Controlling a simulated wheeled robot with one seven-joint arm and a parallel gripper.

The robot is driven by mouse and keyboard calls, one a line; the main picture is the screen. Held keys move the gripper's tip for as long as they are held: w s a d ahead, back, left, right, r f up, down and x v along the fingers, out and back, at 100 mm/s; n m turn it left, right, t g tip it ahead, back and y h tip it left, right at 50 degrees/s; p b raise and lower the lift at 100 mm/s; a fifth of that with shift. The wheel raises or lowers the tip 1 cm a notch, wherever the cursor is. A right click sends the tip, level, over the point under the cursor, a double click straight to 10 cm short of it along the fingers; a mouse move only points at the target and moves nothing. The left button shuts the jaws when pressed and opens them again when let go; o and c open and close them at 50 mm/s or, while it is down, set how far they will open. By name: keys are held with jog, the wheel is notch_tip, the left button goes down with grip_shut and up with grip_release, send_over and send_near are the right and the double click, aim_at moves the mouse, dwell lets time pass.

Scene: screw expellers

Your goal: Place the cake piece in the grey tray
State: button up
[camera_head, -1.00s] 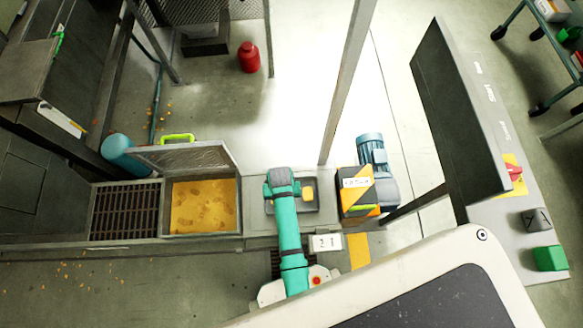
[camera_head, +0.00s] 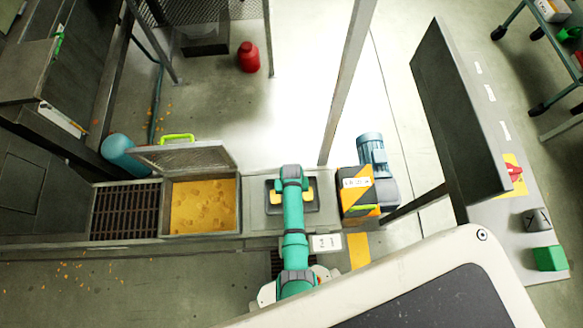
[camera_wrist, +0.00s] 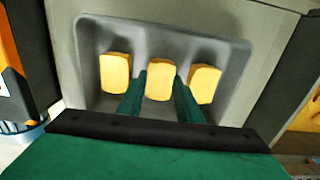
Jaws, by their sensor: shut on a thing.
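The grey tray (camera_head: 313,206) sits below my arm, and it fills the upper part of the wrist view (camera_wrist: 236,84). My gripper (camera_wrist: 160,80) is shut on the middle yellow cake piece (camera_wrist: 160,70), with one green finger on each side. The held piece is over or in the middle of the tray; I cannot tell if it touches the bottom. Another piece lies in the tray to its left (camera_wrist: 116,73) and one to its right (camera_wrist: 204,84). In the head view my arm hides the held piece.
Left of the tray is an open bin (camera_head: 203,205) of yellow material with a raised mesh lid (camera_head: 185,155), then a dark grate (camera_head: 125,211). An orange-and-black machine part (camera_head: 355,192) with a blue motor (camera_head: 372,152) stands close on the right.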

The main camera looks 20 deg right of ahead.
jog(key=o, duration=1)
jog(key=shift+f, duration=0.1)
jog(key=shift+o, duration=0.2)
notch_tip(320, 180, up, 12)
jog(key=s+a+r+n+t+h, duration=0.1)
jog(key=s+a+r+t, duration=0.25)
jog(key=s, duration=0.25)
jog(key=s+a+r+n+t, duration=0.1)
jog(key=s+a+r+t, duration=0.1)
jog(key=s+a+t, duration=0.3)
jog(key=s+a+r+t, duration=0.1)
jog(key=s+r+t, duration=0.1)
jog(key=r, duration=0.7)
jog(key=s+a+r+t, duration=0.1)
jog(key=s+r, duration=0.3)
jog(key=r, duration=0.6)
jog(key=s+a+r+n+t+y, duration=0.1)
jog(key=s+a+r+t, duration=0.1)
jog(key=r, duration=0.7)
jog(key=shift+s+r+t, duration=0.25)
jog(key=shift+s+t, duration=0.65)
jog(key=shift+t, duration=0.05)
